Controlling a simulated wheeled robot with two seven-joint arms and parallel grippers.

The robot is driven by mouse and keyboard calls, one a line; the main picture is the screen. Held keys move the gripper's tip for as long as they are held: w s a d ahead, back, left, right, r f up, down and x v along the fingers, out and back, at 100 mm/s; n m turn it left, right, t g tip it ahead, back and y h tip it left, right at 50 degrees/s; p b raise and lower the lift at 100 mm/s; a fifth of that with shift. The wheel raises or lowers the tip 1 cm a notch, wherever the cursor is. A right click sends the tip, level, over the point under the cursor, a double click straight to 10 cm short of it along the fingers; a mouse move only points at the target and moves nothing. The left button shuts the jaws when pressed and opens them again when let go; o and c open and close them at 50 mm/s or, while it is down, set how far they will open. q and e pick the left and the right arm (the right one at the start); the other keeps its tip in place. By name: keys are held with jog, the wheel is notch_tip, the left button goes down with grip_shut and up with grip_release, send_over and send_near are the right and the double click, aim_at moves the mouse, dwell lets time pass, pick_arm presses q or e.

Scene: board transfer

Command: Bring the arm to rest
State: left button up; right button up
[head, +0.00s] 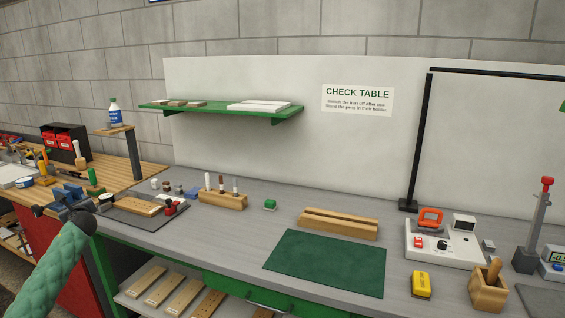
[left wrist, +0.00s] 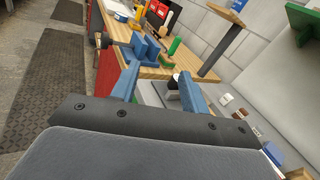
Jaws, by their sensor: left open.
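My left arm, in a green textured sleeve with a dark end, comes in from the lower left of the head view, in front of the wooden bench and the near left end of the grey table (head: 330,222). My left gripper (left wrist: 159,86) shows in the left wrist view with its two blue fingers spread apart and nothing between them. Its fingers are hard to make out in the head view. A tan board (head: 136,204) lies on a dark tray just right of the arm's end. My right gripper is in neither view.
A blue vise (left wrist: 146,46) stands on the wooden bench beyond the fingers. The grey table carries a pen block (head: 222,200), green mat (head: 325,263), wooden rack (head: 338,224), white station (head: 440,245) and yellow box (head: 421,285). Several boards lie on the lower shelf.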

pick_arm(q)
jog(key=s+f+n+g+h, duration=0.2)
jog(key=s+f+n+g, duration=0.45)
jog(key=n, duration=0.65)
jog(key=s+f+n+g+h, duration=0.2)
jog(key=s+f+n+g, duration=0.45)
jog(key=n, duration=0.75)
jog(key=s+d+f+m+t+h, duration=0.1)
jog(key=s+d+f, duration=0.2)
jog(key=d+f, duration=0.55)
jog(key=s+d+f+m+t+h, duration=0.1)
jog(key=s+d+f, duration=0.1)
jog(key=d+f, duration=0.65)
jog(key=s+d+f+m+h, duration=0.1)
jog(key=s+d+f, duration=0.4)
jog(key=s+d, duration=0.3)
jog(key=s+d+f+m+h, duration=0.1)
jog(key=s+d+f, duration=0.4)
jog(key=d, duration=0.5)
jog(key=s+d+f+h, duration=0.1)
jog(key=s+d+h, duration=0.2)
jog(key=s+d, duration=1.2)
jog(key=s+d+r+h, duration=0.1)
jog(key=s+d+r, duration=0.2)
jog(key=s, duration=0.6)
jog(key=s+d+r+h, duration=0.1)
jog(key=s+d+r, duration=0.1)
jog(key=s+d, duration=0.4)
jog(key=s, duration=0.3)
jog(key=shift+d+r, duration=0.4)
